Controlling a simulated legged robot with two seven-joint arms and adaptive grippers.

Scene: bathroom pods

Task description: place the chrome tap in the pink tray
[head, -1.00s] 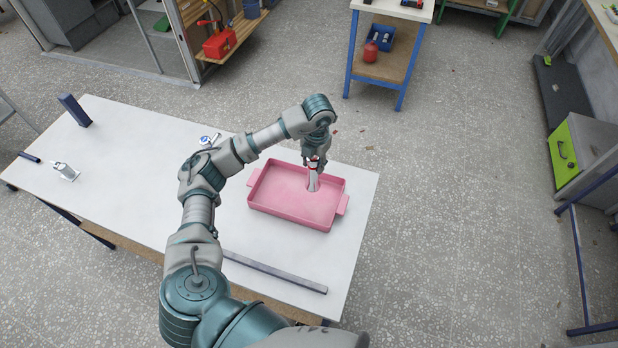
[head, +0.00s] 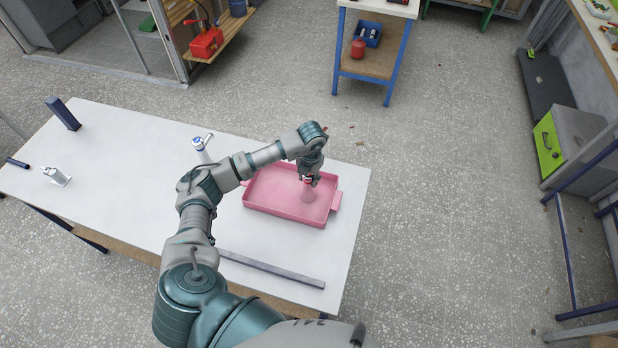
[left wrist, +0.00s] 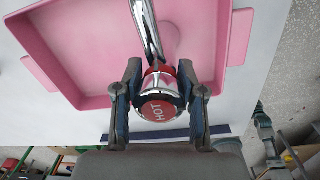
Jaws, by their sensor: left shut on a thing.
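The chrome tap (head: 308,193) is in my left gripper (head: 311,178), over the right part of the pink tray (head: 268,190). In the left wrist view the tap (left wrist: 148,32) has a red cap marked HOT, and the left gripper's fingers (left wrist: 160,92) close on it from both sides just below the cap. The spout points away over the tray floor (left wrist: 95,50). The tap looks roughly upright, with its lower end within the tray's outline; I cannot tell whether it touches the floor. The tray is otherwise empty. My right gripper is not in view.
A grey bar (head: 270,268) lies along the near edge. A dispenser (head: 57,177) and a dark blue block (head: 63,114) are at the far left.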

